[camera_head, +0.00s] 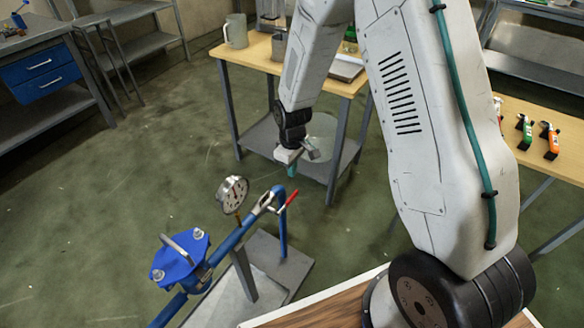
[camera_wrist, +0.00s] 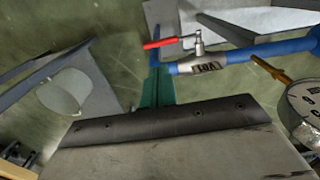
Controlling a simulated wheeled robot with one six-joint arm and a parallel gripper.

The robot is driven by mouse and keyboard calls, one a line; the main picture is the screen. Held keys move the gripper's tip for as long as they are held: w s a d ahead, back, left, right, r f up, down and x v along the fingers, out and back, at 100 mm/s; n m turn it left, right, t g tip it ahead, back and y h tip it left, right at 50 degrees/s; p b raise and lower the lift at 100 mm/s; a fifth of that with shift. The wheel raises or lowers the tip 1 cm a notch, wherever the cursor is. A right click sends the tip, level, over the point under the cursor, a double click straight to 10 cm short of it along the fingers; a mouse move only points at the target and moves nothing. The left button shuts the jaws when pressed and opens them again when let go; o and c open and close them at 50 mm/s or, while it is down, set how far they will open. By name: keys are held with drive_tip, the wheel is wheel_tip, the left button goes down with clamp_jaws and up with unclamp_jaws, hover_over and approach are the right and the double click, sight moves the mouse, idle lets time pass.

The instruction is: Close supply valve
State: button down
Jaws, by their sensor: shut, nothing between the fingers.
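The supply valve (camera_head: 266,201) sits on a blue pipe, with a red lever handle (camera_head: 288,200) angled up to the right.
A pressure gauge (camera_head: 232,190) stands on the pipe left of the valve, near a blue flanged fitting (camera_head: 180,257). A wooden-topped table (camera_head: 240,58) with a lower shelf stands behind. Another table (camera_head: 560,180) at right holds green and orange tools. Open floor lies at left.

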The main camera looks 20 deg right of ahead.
sight(292, 196)
wheel_tip(292, 196, down, 10)
drive_tip(key=shift+f, duration=0.25)
